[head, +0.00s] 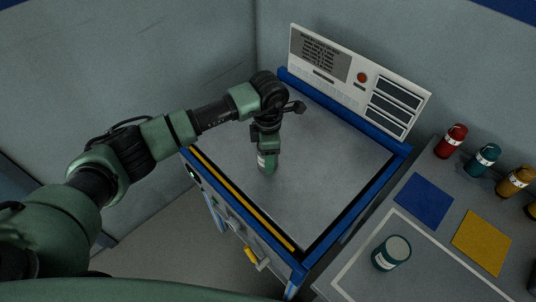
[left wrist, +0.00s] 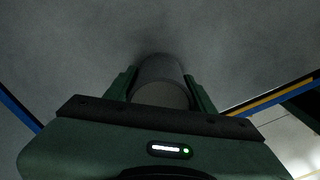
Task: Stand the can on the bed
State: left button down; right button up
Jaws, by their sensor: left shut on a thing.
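The bed (head: 325,165) is a flat grey surface with blue edges and a yellow strip along its front left side. My left gripper (head: 267,160) points down over the left part of the bed. It is shut on the can, which shows in the left wrist view as a grey cylinder (left wrist: 162,75) between the two fingers. In the head view the gripper hides most of the can. The can is about upright, close above or on the bed; I cannot tell if it touches. My right gripper is not in view.
A control panel (head: 358,78) stands along the bed's back edge. On the right bench are a dark green can (head: 391,254), a blue square (head: 424,201), a yellow square (head: 482,242) and red (head: 451,141), teal (head: 482,159) and orange (head: 514,182) bottles. Most of the bed is clear.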

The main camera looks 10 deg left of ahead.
pick_arm(q)
jog(key=c, duration=0.5)
grip_release()
jog(key=shift+r+p, duration=0.25)
jog(key=shift+p, duration=0.1)
notch_tip(320, 180, up, 10)
jog(key=b, duration=0.2)
jog(key=shift+r+b, duration=0.2)
jog(key=shift+b, duration=0.2)
jog(key=shift+r, duration=0.7)
